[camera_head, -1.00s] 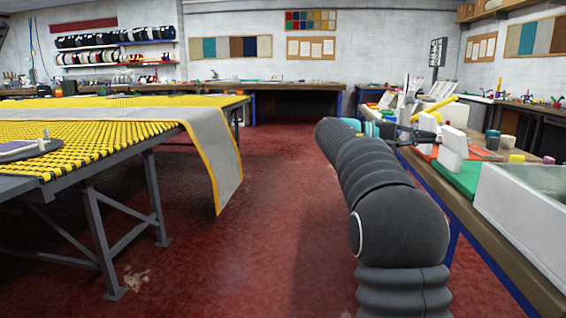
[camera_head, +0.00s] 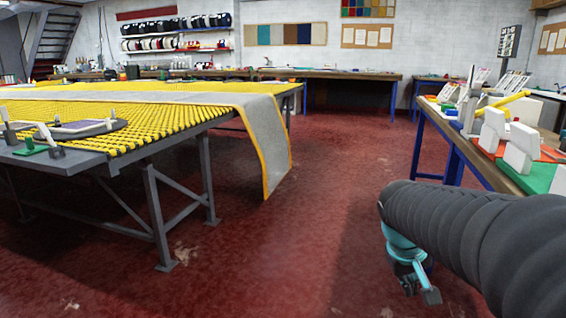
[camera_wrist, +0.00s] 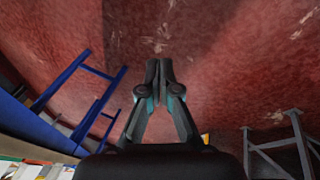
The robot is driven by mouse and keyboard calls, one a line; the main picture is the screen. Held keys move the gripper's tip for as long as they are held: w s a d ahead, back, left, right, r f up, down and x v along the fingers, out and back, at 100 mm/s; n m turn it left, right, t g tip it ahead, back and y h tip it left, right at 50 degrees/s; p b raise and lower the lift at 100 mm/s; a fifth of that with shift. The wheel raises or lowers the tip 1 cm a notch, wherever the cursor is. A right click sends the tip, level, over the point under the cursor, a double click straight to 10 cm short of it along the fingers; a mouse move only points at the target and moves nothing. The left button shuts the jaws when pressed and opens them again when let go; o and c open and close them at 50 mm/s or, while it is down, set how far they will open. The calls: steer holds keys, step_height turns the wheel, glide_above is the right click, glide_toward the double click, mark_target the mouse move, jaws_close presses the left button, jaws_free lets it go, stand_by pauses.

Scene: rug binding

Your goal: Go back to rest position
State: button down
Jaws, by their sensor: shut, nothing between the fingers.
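My gripper (camera_head: 422,284) hangs low over the red floor in the head view, at the end of my dark arm. The wrist view shows its two fingers (camera_wrist: 159,68) closed together with nothing between them. Only red floor (camera_wrist: 215,60) lies beyond the fingertips. The gripper is clear of both tables and touches nothing that I can see.
A workbench (camera_head: 455,135) with blue legs and several tools stands on the right. On the left is a long table (camera_head: 130,150) with yellow slats and a grey, yellow-edged rug (camera_head: 262,140) hanging off its end. The red aisle between them is clear.

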steer(key=s+a+t+y, duration=0.1)
steer(key=s+a, duration=0.3)
steer(key=s, duration=0.3)
steer(key=s+a+t+y, duration=0.2)
steer(key=s+a, duration=0.3)
steer(key=s, duration=0.3)
steer(key=shift+a+m+y, duration=0.3)
steer(key=shift+m, duration=0.1)
steer(key=shift+d+f, duration=0.1)
steer(key=shift+d, duration=0.05)
